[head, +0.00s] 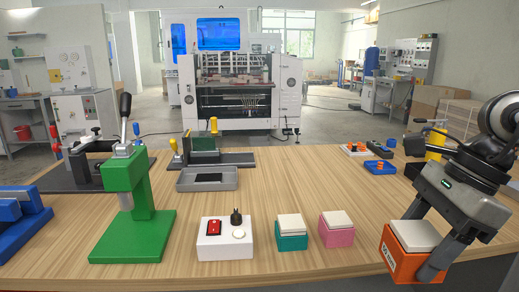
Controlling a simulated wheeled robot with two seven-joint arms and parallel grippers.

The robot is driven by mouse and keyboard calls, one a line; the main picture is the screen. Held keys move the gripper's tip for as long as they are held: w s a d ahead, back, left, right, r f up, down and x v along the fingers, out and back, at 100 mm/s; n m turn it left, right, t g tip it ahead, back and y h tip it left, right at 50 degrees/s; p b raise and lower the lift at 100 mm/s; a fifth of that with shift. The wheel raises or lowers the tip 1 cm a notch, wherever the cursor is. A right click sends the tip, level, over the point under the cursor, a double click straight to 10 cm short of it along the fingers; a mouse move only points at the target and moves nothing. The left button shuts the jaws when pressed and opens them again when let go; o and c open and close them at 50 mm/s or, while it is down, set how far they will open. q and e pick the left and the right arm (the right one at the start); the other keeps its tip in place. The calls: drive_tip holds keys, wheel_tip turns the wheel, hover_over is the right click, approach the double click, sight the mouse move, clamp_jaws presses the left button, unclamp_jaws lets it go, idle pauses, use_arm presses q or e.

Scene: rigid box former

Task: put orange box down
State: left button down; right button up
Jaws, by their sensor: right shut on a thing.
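The orange box (398,266) has a pale lid and stands out at the front right of the wooden table. My right gripper (413,245) comes in from the right and is shut on the orange box, with one finger down its near right side. The box is slightly tilted in the picture, and I cannot tell whether its bottom touches the table. My left gripper is not in view.
A pink box (337,237) and a teal box (292,242) stand left of the orange one. Further left are a white switch box (225,247) and a green press (128,205). A grey tray (207,186) and blue bin (380,167) lie farther back. The table middle is clear.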

sight(396, 268)
drive_tip(key=f+n+g, duration=0.1)
drive_tip(key=n, duration=0.1)
drive_tip(key=a+f+n+g, duration=0.1)
drive_tip(key=f+n, duration=0.1)
drive_tip(key=n, duration=0.1)
drive_tip(key=w+f+n+g+h, duration=0.1)
drive_tip(key=f+n, duration=0.1)
drive_tip(key=n, duration=0.1)
drive_tip(key=shift+a+f+p, duration=0.2)
drive_tip(key=shift+a+p, duration=0.1)
drive_tip(key=shift+a, duration=0.1)
wheel_tip(396, 268, down, 8)
drive_tip(key=a+n+g+h, duration=0.1)
drive_tip(key=n+h, duration=0.2)
drive_tip(key=n, duration=0.7)
drive_tip(key=shift+s+a+f+n+g+h+p, duration=0.15)
drive_tip(key=shift+s+a+n+g+h+p, duration=0.15)
drive_tip(key=shift+s+n+p, duration=0.1)
drive_tip(key=shift+s+f, duration=0.1)
